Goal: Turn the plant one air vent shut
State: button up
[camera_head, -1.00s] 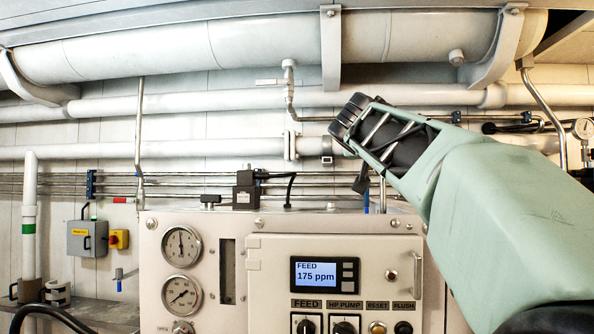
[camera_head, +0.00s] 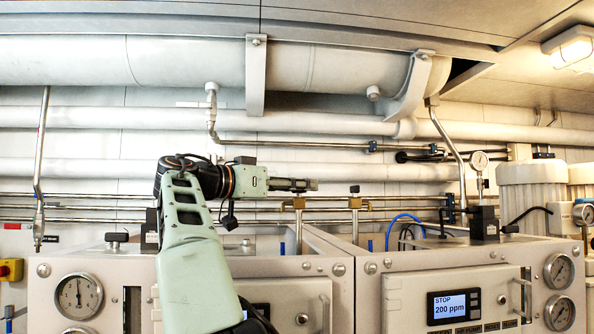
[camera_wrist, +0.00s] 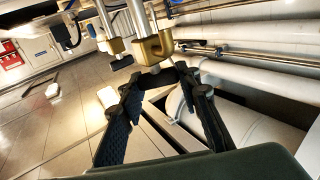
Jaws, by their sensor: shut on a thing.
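Two small brass vent valves stand on thin upright pipes behind the panels: the left one (camera_head: 299,203) and the right one (camera_head: 355,203). The right valve has a small dark knob on top. My gripper (camera_head: 303,185) reaches in from the left, level, right above the left valve, and hides its knob. I cannot read any vent label.
The left panel (camera_head: 110,270) and right panel (camera_head: 400,265) stand in front; the right display (camera_head: 453,305) reads STOP, 200 ppm. White pipes (camera_head: 100,117) and a large overhead pipe (camera_head: 190,62) run along the wall. A pressure gauge (camera_head: 479,160) is at the right.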

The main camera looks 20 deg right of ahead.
jog(key=g+p, duration=0.1)
jog(key=m+p, duration=0.1)
jog(key=shift+r+g+p, duration=0.3)
jog(key=shift+r+g, duration=0.05)
jog(key=shift+g, duration=0.05)
jog(key=shift+m, duration=0.3)
jog(key=shift+f+g+h+p, duration=0.3)
jog(key=shift+g+p, duration=0.2)
jog(key=shift+p, duration=0.1)
jog(key=o, duration=1.2)
jog(key=a, duration=0.7)
jog(key=shift+s+a, duration=0.25)
jog(key=shift+s, duration=0.15)
jog(key=shift+c, duration=0.3)
